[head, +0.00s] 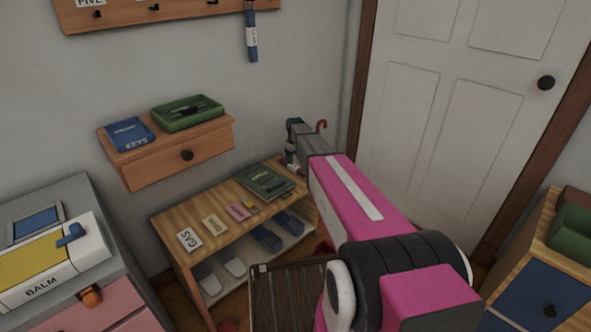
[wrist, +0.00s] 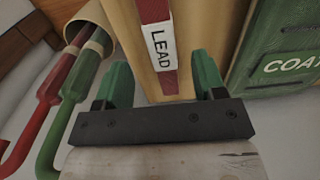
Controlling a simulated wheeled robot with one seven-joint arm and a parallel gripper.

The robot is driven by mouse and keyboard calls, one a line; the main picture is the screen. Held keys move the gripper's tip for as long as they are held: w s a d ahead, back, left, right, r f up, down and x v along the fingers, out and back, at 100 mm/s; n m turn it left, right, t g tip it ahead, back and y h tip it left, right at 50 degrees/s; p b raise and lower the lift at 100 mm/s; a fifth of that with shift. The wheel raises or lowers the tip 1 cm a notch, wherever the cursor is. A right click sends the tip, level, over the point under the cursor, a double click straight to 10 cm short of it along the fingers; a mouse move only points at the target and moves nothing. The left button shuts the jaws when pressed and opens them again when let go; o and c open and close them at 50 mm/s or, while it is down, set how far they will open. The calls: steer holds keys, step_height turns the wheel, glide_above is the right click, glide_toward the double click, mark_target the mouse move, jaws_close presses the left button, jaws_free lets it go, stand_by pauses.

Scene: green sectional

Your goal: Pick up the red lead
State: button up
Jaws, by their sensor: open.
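The red lead (wrist: 156,15) is a dark red strap with a white label reading LEAD. In the wrist view it lies against a tan wooden surface (wrist: 205,25), top centre. My gripper (wrist: 160,80) is open, with one green finger to each side of the strap's line. The label's lower end shows between the fingertips, and I cannot tell how far beyond them it is. In the head view my gripper (head: 292,145) is at the far right end of the wooden shelf unit, and the lead cannot be made out there.
In the wrist view, red and green hooked handles (wrist: 55,105) stand in a round holder (wrist: 92,28) close on the left. A green item marked COA (wrist: 285,68) is close on the right. The shelf unit (head: 167,225) holds labelled items; a wall drawer (head: 180,160) is above it.

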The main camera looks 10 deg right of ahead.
mark_target(294, 166)
steer(key=f, duration=0.5)
steer(key=shift+w+a+f, duration=0.15)
steer(key=shift+w+f, duration=0.05)
steer(key=shift+f, duration=0.1)
steer(key=c, duration=0.8)
